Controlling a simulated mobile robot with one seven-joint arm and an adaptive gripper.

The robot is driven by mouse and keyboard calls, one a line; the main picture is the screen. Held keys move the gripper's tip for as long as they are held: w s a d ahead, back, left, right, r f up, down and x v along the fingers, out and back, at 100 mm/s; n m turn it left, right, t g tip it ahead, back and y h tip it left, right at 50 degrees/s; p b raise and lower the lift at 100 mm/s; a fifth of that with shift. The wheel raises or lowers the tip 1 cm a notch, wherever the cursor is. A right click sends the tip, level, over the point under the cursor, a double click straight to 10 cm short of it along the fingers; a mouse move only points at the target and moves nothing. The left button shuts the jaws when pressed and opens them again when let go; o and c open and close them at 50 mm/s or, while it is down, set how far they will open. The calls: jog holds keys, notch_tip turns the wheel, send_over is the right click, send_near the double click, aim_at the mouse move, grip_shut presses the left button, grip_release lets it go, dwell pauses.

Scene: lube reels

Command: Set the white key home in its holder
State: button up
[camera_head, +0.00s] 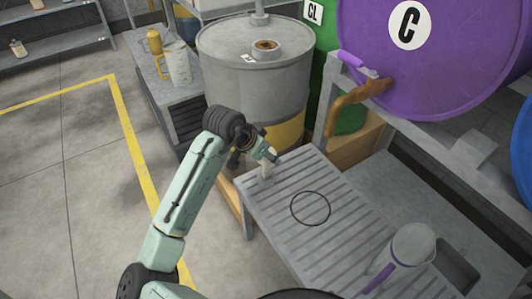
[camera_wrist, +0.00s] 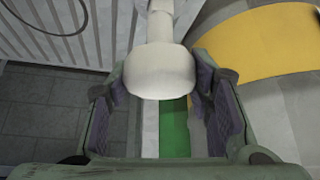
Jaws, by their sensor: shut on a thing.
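The white key (camera_wrist: 160,72) has a rounded pale knob and a narrower shaft that runs toward the top of the wrist view. My gripper (camera_wrist: 160,95) is shut on the knob, one finger on each side. I cannot make out the holder, nor tell whether the key's lower end is in anything or touches the bench.
The slatted grey bench (camera_head: 290,222) bears a drawn black ring (camera_head: 310,208) and, at its front right, a grey jug (camera_head: 412,244) with a purple handle. A grey drum (camera_head: 245,90) stands behind my gripper. A purple drum (camera_head: 450,60) lies on a rack at right.

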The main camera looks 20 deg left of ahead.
jog(key=shift+f+b, duration=0.8)
jog(key=shift+f, duration=0.25)
jog(key=o, duration=1.3)
jog(key=shift+r, duration=0.1)
jog(key=v, duration=1.2)
jog(key=shift+w, duration=0.1)
